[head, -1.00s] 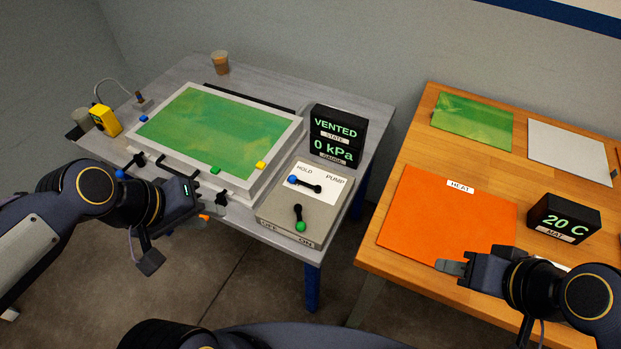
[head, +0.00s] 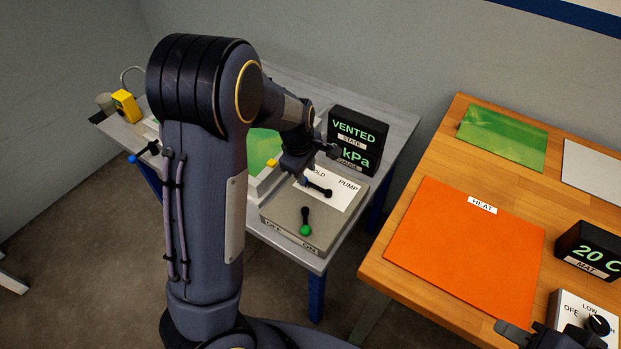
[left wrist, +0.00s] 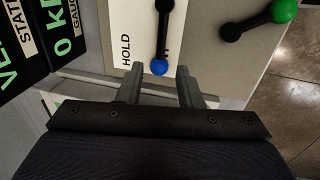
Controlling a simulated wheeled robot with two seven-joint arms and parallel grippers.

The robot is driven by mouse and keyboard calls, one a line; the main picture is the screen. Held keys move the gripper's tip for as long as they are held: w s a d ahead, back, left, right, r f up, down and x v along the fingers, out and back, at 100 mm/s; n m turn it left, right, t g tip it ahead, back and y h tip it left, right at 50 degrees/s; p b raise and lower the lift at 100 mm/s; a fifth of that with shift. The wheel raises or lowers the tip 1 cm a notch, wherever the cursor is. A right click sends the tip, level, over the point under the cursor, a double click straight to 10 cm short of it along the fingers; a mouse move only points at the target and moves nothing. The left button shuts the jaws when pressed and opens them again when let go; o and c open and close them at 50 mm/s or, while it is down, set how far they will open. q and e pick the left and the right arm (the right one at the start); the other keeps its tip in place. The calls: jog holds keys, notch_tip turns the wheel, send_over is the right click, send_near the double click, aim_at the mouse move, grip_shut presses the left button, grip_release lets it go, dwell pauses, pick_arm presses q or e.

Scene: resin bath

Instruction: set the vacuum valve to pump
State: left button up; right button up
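The vacuum valve is a black lever with a blue knob, on a white plate marked HOLD and PUMP. My right gripper (head: 514,332) is at the bottom right edge, partly cut off.
A green-knobbed lever (head: 306,229) stands on the same box (head: 278,206), near ON. My left arm hides much of the framed green panel (head: 263,146). On the wooden table are an orange heat mat (head: 465,245), a MAT display (head: 590,250) and a dial box (head: 580,312).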

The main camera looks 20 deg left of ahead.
aim_at(308, 182)
pick_arm(q)
jog(key=shift+w+f, duration=0.2)
jog(key=shift+f, duration=0.85)
jog(key=shift+w+f, duration=0.2)
jog(key=shift+f, duration=0.8)
grip_shut()
